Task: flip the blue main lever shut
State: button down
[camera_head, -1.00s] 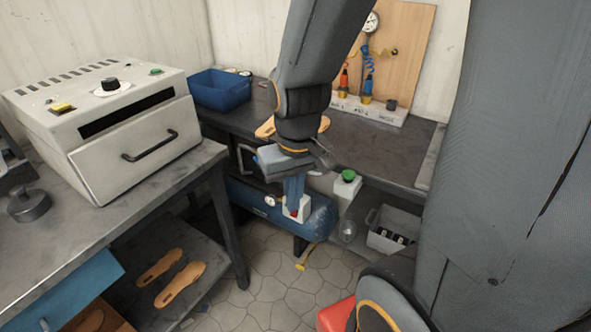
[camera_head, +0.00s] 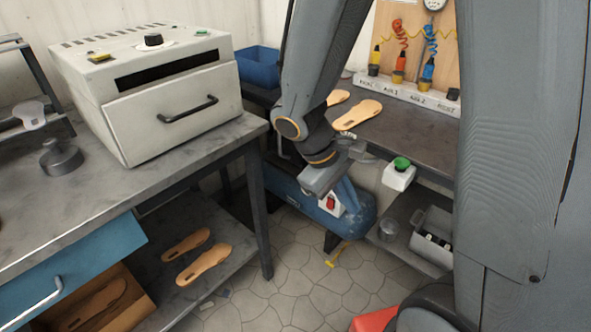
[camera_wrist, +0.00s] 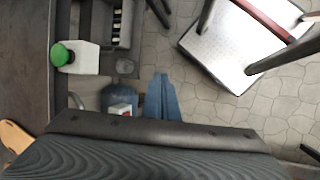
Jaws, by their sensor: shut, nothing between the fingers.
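I cannot make out a blue main lever for certain in either current view. A blue tank (camera_head: 361,224) lies under the far bench, with a small white box with a red switch (camera_head: 331,203) at its front. It also shows in the wrist view (camera_wrist: 122,100). My gripper (camera_head: 352,205) is shut and empty, pointing down in front of the tank; its blue fingers also show in the wrist view (camera_wrist: 160,82). My arm hides part of the tank and bench front. A blue coiled hose with a blue fitting (camera_head: 428,68) hangs on the wooden board.
A white box with a green button (camera_head: 399,174) sits at the far bench's front edge. A grey crate (camera_head: 432,240) stands on the shelf below. The left bench (camera_head: 225,150) carries a white oven (camera_head: 150,95).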

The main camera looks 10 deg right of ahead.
jog(key=w+a+f+n+t+h+b, duration=0.1)
jog(key=w+f+n+t+h+b, duration=0.25)
jog(key=w, duration=0.35)
jog(key=w+f+n+t+h+b, duration=0.25)
jog(key=w+f+b, duration=0.25)
jog(key=w, duration=0.3)
jog(key=w+a+f+n+t+y+b, duration=0.1)
jog(key=w+a+n+t+b, duration=0.4)
jog(key=w+a, duration=0.6)
jog(key=shift+w+a+f+n+t+y, duration=0.3)
jog(key=shift+w+a+f+t, duration=0.15)
jog(key=shift+f+t, duration=0.5)
jog(key=shift+r, duration=0.15)
jog(key=w+d, duration=0.5)
jog(key=d, duration=0.3)
jog(key=shift+r, duration=0.2)
jog(key=shift+s+a+r+p, duration=0.1)
jog(key=shift+p, duration=0.2)
